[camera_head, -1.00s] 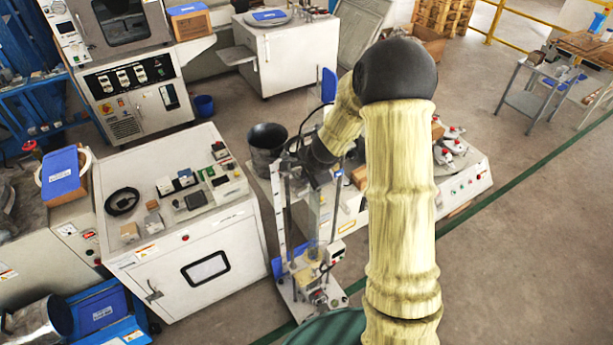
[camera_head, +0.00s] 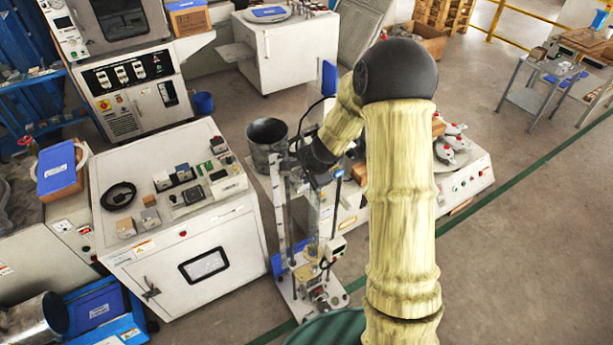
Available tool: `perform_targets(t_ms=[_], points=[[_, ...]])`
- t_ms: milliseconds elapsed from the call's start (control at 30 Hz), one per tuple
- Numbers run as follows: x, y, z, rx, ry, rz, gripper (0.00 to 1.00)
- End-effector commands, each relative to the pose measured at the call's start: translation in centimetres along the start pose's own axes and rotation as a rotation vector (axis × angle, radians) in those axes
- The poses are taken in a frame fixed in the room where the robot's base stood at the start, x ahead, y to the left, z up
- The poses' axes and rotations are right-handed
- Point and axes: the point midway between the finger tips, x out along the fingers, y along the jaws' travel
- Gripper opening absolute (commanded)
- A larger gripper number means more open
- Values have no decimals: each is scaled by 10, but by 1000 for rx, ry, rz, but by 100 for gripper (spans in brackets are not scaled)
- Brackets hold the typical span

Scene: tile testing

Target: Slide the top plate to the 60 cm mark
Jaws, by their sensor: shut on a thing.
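The test stand (camera_head: 276,212) is a tall, narrow frame with a pale upright strip, slim metal posts and a small base on the floor. Its top plate is small and dark at the head of the posts, largely hidden by my wrist. My gripper (camera_head: 299,176) is at the upper end of the stand, below my dark wrist, and is shut on what appears to be the top plate. Its fingertips are too small to make out clearly. The marks on the strip cannot be read, so the plate's height is unclear.
A white console (camera_head: 228,246) with small blocks stands to the left of the stand. A dark bucket (camera_head: 266,137) is just behind it. A white machine (camera_head: 466,181) with red-handled parts stands to the right, partly behind my arm. Open floor lies at the right.

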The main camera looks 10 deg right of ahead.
Motion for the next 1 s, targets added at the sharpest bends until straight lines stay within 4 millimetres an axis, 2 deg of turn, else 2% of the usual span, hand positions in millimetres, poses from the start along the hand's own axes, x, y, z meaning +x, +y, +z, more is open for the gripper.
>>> perform_targets(t_ms=[400, 800, 1000], points=[[24, 13, 0, 3, 0, 2, 0], [24, 14, 0, 3, 0, 2, 0], [34, 19, 0, 3, 0, 3, 0]])
